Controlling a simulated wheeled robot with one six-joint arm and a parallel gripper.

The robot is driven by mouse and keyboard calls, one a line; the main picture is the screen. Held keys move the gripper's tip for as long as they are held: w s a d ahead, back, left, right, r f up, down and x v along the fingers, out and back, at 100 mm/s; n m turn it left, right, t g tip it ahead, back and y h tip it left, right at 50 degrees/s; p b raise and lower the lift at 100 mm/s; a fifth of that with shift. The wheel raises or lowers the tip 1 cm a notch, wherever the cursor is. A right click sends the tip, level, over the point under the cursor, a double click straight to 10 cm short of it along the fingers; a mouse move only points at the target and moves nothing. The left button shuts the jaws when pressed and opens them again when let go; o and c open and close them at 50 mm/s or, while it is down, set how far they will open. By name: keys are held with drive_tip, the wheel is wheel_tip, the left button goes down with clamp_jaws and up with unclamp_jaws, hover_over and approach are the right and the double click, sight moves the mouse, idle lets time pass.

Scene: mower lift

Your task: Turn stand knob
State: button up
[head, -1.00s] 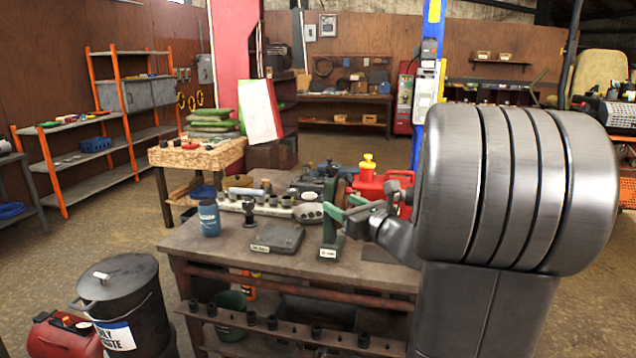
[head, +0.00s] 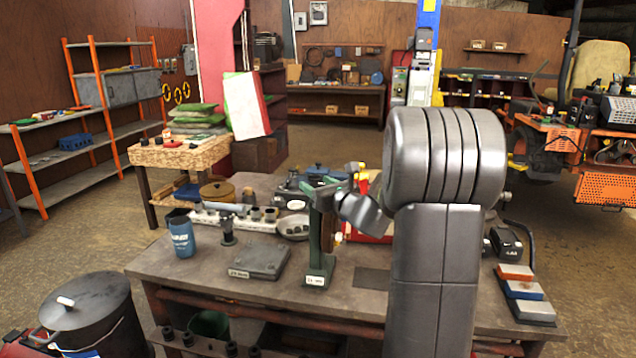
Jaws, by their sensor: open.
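A green upright stand (head: 317,240) with spread arms at its top and a white label on its foot stands on the workbench (head: 222,291). I cannot clearly make out its knob. A small pale and orange spot shows just right of the post. My grey arm reaches in from the right, and its wrist is close to the right of the stand's upper part. My gripper (head: 343,192) is open beside the stand's top. Its fingers overlap the stand's arms in this view, so I cannot tell whether they touch.
Left of the stand are a dark flat block (head: 260,260), a small post (head: 228,230) and a blue cup (head: 181,237). A white rack with dark pieces lies behind. Coloured blocks (head: 524,292) lie at the bench's right. A dark bin (head: 88,312) stands on the floor at left.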

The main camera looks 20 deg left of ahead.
drive_tip(key=shift+a, duration=0.1)
drive_tip(key=shift+c, duration=0.5)
drive_tip(key=c, duration=0.9)
drive_tip(key=shift+o, duration=0.2)
drive_tip(key=shift+f+t+b, duration=0.1)
drive_tip(key=shift+t+b, duration=0.3)
drive_tip(key=shift+b, duration=0.3)
drive_tip(key=m+t+h+b, duration=0.2)
drive_tip(key=b, duration=0.2)
drive_tip(key=shift+f+b, duration=0.2)
drive_tip(key=shift+b, duration=0.1)
drive_tip(key=m+t+h+b, duration=0.1)
drive_tip(key=t+h+b, duration=0.1)
drive_tip(key=b, duration=0.3)
drive_tip(key=shift+m, duration=0.4)
drive_tip(key=h+b, duration=0.1)
drive_tip(key=b, duration=0.1)
drive_tip(key=m+t+h+b, duration=0.1)
drive_tip(key=b, duration=0.2)
drive_tip(key=shift+a+r+m+t, duration=0.1)
drive_tip(key=shift+r+m+t, duration=0.1)
drive_tip(key=shift+m+t, duration=0.1)
